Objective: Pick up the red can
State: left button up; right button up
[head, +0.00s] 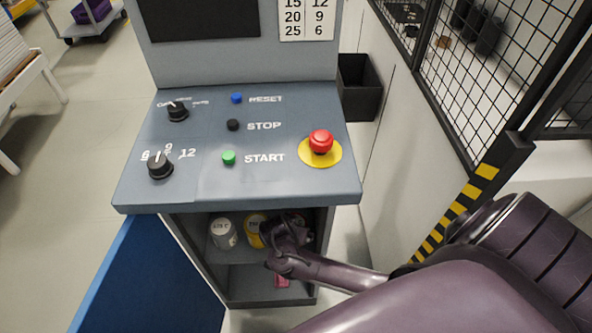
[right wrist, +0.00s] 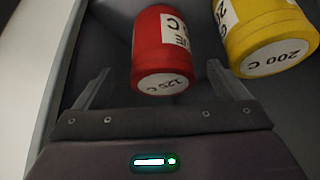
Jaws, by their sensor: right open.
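The red can (right wrist: 163,45) has a white label marked 125 C and shows in the right wrist view. My right gripper (right wrist: 159,68) is open, with one finger on each side of the red can's near end. I cannot tell whether either finger touches it. The right finger's tip is close to the yellow can (right wrist: 262,30), marked 200 C. In the head view my right gripper (head: 287,230) reaches into the shelf under the control panel and hides most of the red can. My left gripper is not in view.
The shelf of the grey cabinet (head: 250,270) also holds the yellow can (head: 253,229) and a grey-white can (head: 223,233). The control panel (head: 240,185) overhangs the shelf. A pink item (head: 282,282) lies on the lower level. A mesh fence (head: 500,60) stands at the right.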

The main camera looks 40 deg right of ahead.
jog(key=x, duration=0.5)
jog(key=shift+b, duration=0.4)
jog(key=shift+w+d+f, duration=0.15)
jog(key=shift+w+f, duration=0.1)
jog(key=shift+f, duration=0.2)
jog(key=c, duration=0.4)
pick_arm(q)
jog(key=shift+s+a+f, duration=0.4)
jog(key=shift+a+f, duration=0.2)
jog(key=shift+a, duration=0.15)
pick_arm(e)
jog(key=c, duration=0.9)
